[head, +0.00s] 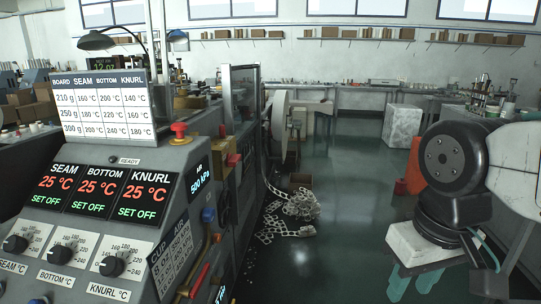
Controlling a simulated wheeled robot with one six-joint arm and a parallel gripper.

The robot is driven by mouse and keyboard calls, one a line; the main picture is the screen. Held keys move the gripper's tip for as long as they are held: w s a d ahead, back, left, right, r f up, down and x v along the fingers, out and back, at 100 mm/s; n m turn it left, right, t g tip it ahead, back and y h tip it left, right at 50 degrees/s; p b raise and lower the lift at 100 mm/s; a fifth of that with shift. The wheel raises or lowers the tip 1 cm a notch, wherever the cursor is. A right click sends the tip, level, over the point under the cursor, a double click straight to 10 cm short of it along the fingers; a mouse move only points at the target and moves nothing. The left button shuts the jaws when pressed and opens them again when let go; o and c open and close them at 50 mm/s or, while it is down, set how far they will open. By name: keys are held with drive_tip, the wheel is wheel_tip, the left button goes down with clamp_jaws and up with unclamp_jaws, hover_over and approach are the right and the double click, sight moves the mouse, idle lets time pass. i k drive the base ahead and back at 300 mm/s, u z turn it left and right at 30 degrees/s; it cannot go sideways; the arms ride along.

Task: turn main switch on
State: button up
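The control panel (75,245) of the machine fills the lower left of the head view. Its three displays (92,190) each read 25 °C in red and SET OFF in green. Below them are three black dial knobs (112,266) for seam, bottom and knurl. A red mushroom button on a yellow base (179,131) stands on top of the panel. I cannot make out which control is the main switch; no label for it is readable. My gripper is out of view; only dark and white parts of my arm show at the right, apart from the panel.
A temperature chart (101,104) stands above the panel. On the machine's side are an air display (199,182) reading 500 kPa, a blue knob (208,215) and a red handle (200,281). Scrap sheet (298,205) lies on the floor behind. The middle floor is mostly open.

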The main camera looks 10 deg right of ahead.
sight(232, 161)
drive_tip(key=z, duration=0.3)
drive_tip(key=i, duration=1.1)
drive_tip(key=u, duration=0.3)
